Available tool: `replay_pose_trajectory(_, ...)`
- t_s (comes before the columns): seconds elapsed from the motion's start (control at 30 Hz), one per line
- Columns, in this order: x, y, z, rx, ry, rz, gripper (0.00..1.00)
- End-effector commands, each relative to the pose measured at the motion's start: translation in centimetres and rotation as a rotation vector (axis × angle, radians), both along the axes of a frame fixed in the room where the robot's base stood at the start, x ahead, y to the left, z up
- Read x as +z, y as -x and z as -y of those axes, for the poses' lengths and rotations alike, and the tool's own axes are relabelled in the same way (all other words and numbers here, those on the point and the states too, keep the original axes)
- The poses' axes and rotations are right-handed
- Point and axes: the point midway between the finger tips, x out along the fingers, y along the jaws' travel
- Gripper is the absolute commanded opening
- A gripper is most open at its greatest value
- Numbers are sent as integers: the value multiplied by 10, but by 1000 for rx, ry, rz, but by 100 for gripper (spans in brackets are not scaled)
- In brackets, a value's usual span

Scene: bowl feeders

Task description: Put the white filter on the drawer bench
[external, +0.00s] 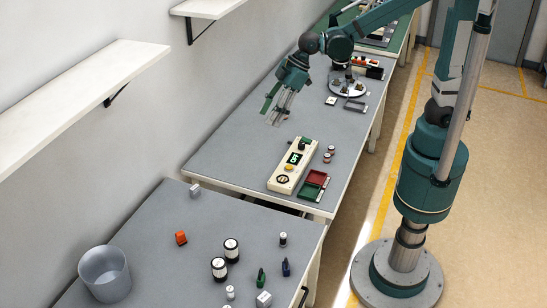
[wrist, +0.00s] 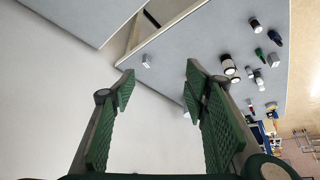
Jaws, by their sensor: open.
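I cannot tell for sure which piece is the white filter. A small white square piece (external: 330,101) lies on the middle bench (external: 225,160), near the round plate. Two white cylinders with black ends, one farther back (external: 231,250) and one nearer (external: 218,269), stand on the near bench (external: 150,225). A dark handle (external: 304,297) on its right side suggests that this is the drawer bench. My gripper (external: 270,118) is open and empty above the middle bench. In the wrist view its fingers (wrist: 160,80) are wide apart with nothing between them.
A control box (external: 293,165) and red-green tray (external: 313,185) are on the middle bench. A wall shelf (external: 75,90) overhangs at left.

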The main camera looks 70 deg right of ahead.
Motion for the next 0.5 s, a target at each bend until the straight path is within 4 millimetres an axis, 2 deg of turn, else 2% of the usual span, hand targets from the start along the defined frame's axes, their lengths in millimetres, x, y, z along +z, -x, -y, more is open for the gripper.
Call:
replay_pose_trajectory(0.1,9,8,36,-62,-1,1,45)
replay_pose_trajectory(0.5,30,45,142,-268,-4,10,45)
